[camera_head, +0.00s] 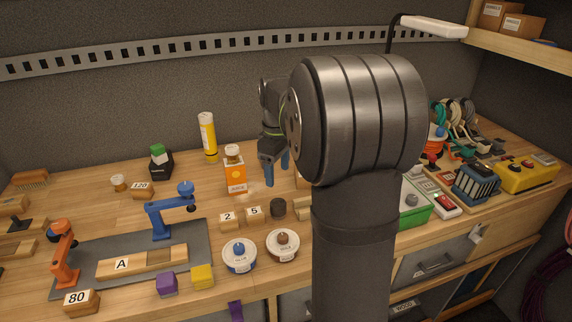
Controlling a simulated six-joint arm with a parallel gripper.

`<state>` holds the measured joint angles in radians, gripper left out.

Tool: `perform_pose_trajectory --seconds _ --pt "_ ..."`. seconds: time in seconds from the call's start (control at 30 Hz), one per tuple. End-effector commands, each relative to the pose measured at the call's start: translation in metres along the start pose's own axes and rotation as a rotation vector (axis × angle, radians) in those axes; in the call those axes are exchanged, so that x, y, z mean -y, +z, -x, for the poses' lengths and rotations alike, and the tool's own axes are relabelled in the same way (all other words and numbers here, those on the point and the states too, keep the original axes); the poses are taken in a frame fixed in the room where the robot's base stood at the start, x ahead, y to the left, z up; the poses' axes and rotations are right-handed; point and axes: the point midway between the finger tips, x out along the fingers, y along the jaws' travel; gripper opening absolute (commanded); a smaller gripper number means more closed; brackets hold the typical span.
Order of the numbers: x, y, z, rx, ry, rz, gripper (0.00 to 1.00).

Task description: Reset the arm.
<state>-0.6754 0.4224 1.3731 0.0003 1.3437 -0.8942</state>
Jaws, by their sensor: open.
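My gripper (275,178) shows in the head view, pointing down over the middle of the workbench, behind my large grey arm link. Its two blue-grey fingers are apart, with nothing seen between them. It hangs just right of an orange box (236,178) and above the bench top. Whether the fingertips touch anything behind the arm cannot be told. My arm hides part of the bench to the right of the gripper.
A grey mat (196,252) holds a small blue arm model (161,220) and an orange one (66,262). Two round spools (240,262) sit near the front edge. A yellow bottle (208,138) stands at the back. A green box (412,208) and yellow case (527,176) are right.

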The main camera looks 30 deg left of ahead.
Motion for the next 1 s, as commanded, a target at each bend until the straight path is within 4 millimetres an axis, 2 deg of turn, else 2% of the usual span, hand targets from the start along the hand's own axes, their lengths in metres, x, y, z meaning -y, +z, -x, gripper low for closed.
perform_pose_trajectory --seconds 0.17,0.27,0.77,0.83,1.0 --pt "0.000 0.000 -0.012 0.002 -0.002 0.000 0.64" --pt "0.001 0.000 -0.028 0.003 -0.004 0.000 0.64" --pt "0.001 0.001 -0.126 0.003 -0.003 0.000 0.64" --pt "-0.001 0.000 -0.111 -0.002 0.003 0.000 0.64" --pt "0.000 0.000 -0.092 -0.001 0.002 0.000 0.64"
